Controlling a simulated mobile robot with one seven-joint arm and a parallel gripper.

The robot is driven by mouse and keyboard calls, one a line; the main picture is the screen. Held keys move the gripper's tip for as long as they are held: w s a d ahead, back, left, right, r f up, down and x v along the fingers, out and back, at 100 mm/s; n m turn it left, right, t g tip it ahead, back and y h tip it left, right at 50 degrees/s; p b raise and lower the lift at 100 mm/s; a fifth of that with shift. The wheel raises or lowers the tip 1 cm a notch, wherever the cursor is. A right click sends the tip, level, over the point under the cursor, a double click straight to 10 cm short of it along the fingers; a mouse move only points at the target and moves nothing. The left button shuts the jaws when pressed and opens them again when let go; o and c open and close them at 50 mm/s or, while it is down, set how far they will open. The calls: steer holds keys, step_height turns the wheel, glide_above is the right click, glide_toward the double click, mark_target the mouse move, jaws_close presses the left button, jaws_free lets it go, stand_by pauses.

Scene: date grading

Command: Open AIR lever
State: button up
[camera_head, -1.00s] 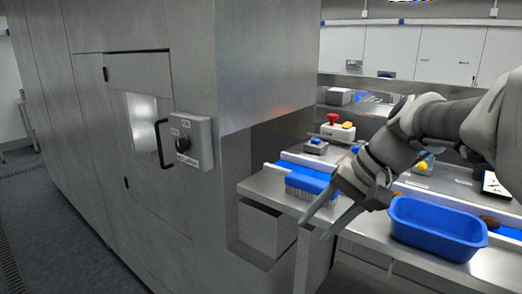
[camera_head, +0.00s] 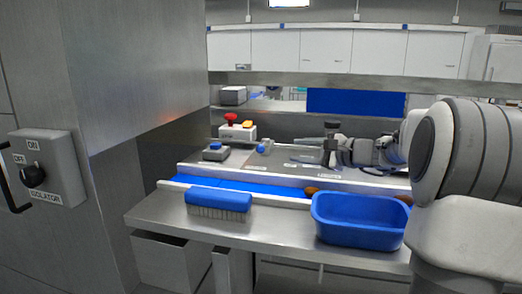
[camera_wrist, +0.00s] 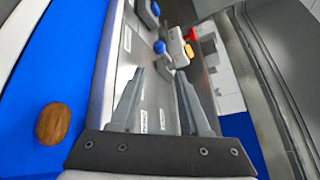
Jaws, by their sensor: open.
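A small fitting with a blue end (camera_head: 264,146) stands on the grey panel behind the conveyor; it may be the AIR lever, but its label is unreadable. In the wrist view this blue end (camera_wrist: 159,47) shows just beyond my fingertips, roughly in line with the gap between them. My gripper (camera_wrist: 160,72) is open, with nothing between its fingers. In the head view my gripper (camera_head: 331,145) is over the panel, right of the blue-ended fitting and apart from it.
A blue-topped grey box (camera_head: 215,152) and a red-button station (camera_head: 237,130) stand left of the fitting. In front are the blue belt (camera_head: 257,186), a blue-backed brush (camera_head: 218,200) and a blue bin (camera_head: 360,238). An isolator switch box (camera_head: 49,170) is at far left.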

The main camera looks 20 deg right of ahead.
mark_target(264, 149)
steer(key=p+x, duration=0.1)
steer(key=x, duration=1.4)
steer(key=shift+w+a+f, duration=0.1)
steer(key=shift+w+a, duration=0.1)
steer(key=shift+w, duration=0.05)
jaws_close()
stand_by(0.7)
